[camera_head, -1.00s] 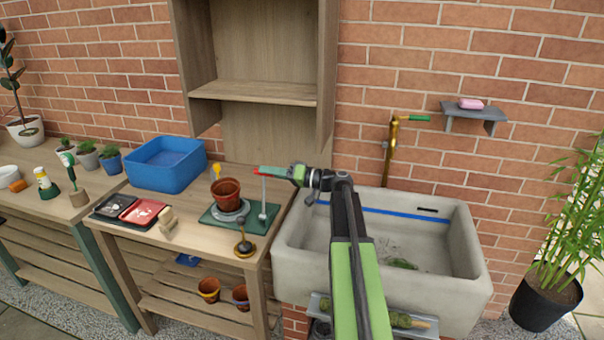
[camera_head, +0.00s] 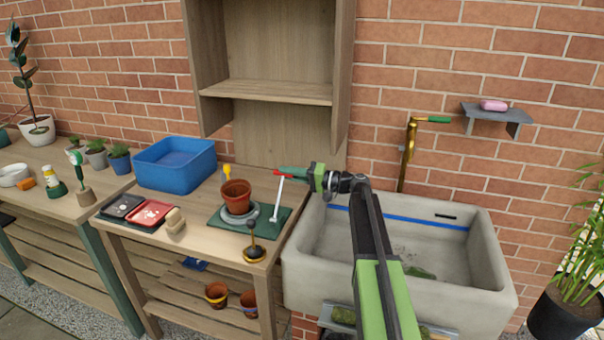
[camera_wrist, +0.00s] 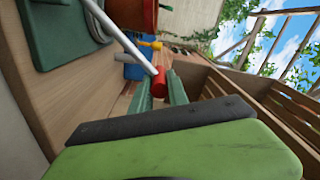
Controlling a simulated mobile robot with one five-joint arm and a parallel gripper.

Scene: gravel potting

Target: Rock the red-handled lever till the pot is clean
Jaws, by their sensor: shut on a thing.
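The lever (camera_head: 279,199) is a thin pale rod rising from a green base plate (camera_head: 268,231), leaning slightly right at its top. Its red handle (camera_head: 281,172) also shows in the wrist view (camera_wrist: 159,83). My gripper (camera_head: 287,171) is shut on the red handle, with a green finger on each side of it in the wrist view (camera_wrist: 161,88). The terracotta pot (camera_head: 236,194) stands upright on a round grey stand (camera_head: 254,213) on the plate, left of the lever. I cannot tell how dirty its wall is.
A blue tub (camera_head: 175,165) stands behind left of the pot. Black and red trays (camera_head: 151,212), a wooden brush (camera_head: 175,220) and a dark-knobbed tool (camera_head: 253,250) lie near the bench front. A stone sink (camera_head: 480,245) stands right, below my arm.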

